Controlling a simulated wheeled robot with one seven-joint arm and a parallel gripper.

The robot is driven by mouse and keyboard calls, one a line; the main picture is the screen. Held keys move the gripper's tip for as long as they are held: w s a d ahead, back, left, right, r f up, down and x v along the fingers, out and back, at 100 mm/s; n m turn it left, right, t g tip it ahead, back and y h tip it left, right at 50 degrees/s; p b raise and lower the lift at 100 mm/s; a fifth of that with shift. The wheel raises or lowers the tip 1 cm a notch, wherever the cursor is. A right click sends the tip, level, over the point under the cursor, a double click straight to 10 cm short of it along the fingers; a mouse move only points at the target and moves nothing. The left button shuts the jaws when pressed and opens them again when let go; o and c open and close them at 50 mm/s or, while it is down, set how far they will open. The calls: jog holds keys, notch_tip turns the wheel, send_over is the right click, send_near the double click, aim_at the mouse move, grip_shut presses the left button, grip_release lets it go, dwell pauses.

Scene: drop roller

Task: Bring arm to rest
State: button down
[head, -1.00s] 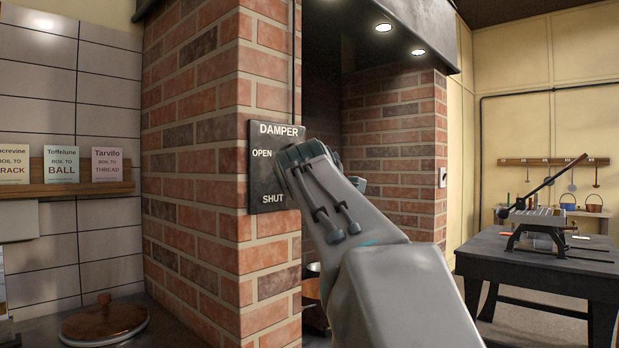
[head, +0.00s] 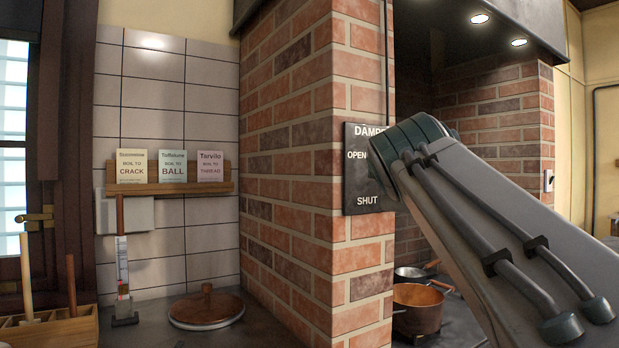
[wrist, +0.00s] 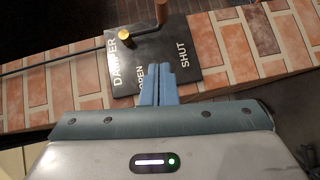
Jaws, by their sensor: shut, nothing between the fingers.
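My arm (head: 480,200) reaches in from the lower right of the head view, and its upper end overlaps the right part of the damper plate (head: 362,200). My gripper is hidden behind the arm there. In the wrist view my gripper (wrist: 168,70) shows two blue fingers shut together with nothing between them. They point at the dark damper plate (wrist: 185,62), marked OPEN and SHUT. A lever with a brass pivot (wrist: 126,40) and a brown knob (wrist: 161,12) is beyond the fingertips. I cannot tell whether the fingers touch the plate.
The brick pillar (head: 290,160) stands close to my arm. A copper pot (head: 417,308) is on the stove below it. A round wooden-handled lid (head: 206,308) lies on the dark counter. A shelf (head: 170,188) holds three cards. A wooden rack (head: 50,330) stands at lower left.

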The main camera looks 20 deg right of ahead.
jog(key=s+a+f+m+g+y+p, duration=0.25)
jog(key=a+f+m+g+p, duration=0.2)
jog(key=f+p, duration=0.4)
jog(key=s+a+f+m+g+y+p, duration=0.25)
jog(key=a+f+p, duration=0.25)
jog(key=f+p, duration=0.4)
jog(key=s+a+f+m+g+y+p, duration=0.2)
jog(key=s+a+f+m+g+p, duration=0.2)
jog(key=s+f, duration=0.5)
jog(key=shift+s+m+g+y, duration=0.3)
jog(key=shift+s+g+y, duration=0.1)
jog(key=shift+s+g, duration=0.15)
jog(key=shift+a+f, duration=0.1)
